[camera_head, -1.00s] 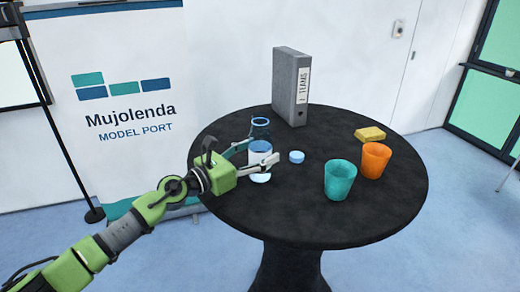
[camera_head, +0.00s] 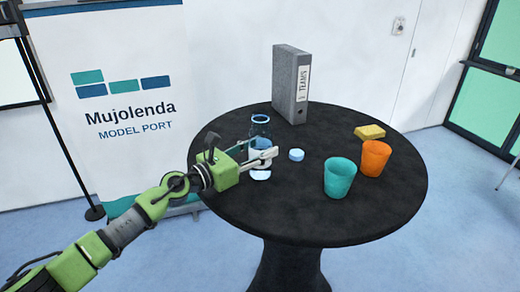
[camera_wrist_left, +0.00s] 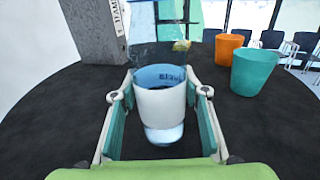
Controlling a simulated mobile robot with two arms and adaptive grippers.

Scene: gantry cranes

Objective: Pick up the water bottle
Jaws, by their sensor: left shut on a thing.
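The water bottle (camera_head: 260,124) is clear blue and upright, near the left edge of the round black table. In the left wrist view its white label band (camera_wrist_left: 160,108) and pale base show between the two fingers. My left gripper (camera_head: 268,154) is shut on the bottle at its middle, with one finger on each side. In the head view the fingers hide most of the label. I cannot tell whether the base touches the table. My right gripper is not in view.
A light-blue round cap (camera_head: 296,154) lies right of the bottle. A grey binder (camera_head: 290,88) stands behind. A teal cup (camera_head: 339,178), an orange cup (camera_head: 375,158) and a yellow sponge (camera_head: 370,132) are on the right. The front of the black table (camera_head: 290,215) is clear.

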